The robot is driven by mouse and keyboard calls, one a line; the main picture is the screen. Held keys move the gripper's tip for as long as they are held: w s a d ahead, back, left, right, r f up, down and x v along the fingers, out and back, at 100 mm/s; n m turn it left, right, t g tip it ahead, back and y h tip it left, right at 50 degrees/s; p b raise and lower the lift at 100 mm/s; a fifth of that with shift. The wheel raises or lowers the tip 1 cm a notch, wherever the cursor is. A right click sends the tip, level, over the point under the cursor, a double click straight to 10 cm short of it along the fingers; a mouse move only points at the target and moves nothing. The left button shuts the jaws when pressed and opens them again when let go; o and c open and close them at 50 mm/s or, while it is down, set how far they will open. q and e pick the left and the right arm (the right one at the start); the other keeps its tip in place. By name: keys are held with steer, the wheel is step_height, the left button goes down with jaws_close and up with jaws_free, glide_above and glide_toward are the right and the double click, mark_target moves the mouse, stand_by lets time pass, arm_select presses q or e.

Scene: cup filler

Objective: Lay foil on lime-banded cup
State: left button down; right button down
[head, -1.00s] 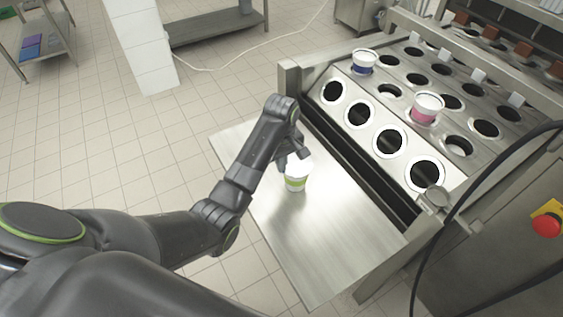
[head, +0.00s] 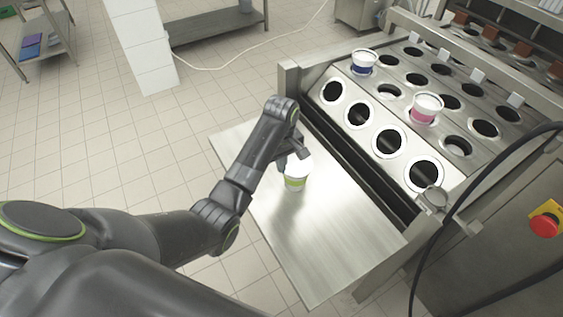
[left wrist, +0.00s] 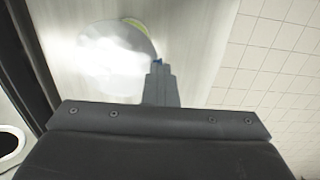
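The lime-banded cup (head: 294,183) stands upright on the steel shelf at the front of the machine. A pale, shiny round foil (left wrist: 112,62) lies over or just above the cup's mouth in the left wrist view. A sliver of lime (left wrist: 138,24) shows past its upper edge, so the two look slightly offset. My left gripper (head: 293,157) is right at the cup's top. In the left wrist view its fingers (left wrist: 158,68) are together, with the tips at the foil's edge. Whether the foil touches the rim is hidden. My right gripper is not in view.
The steel shelf (head: 320,240) is clear around the cup. Behind it is the cup plate (head: 405,160) with rows of round holes, holding a blue-banded cup (head: 362,63) and a pink-banded cup (head: 426,107). A red stop button (head: 544,226) and a black cable are at right.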

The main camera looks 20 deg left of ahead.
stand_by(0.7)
arm_select(q)
steer(key=c, duration=1.7)
jaws_free()
steer(key=shift+p, duration=0.3)
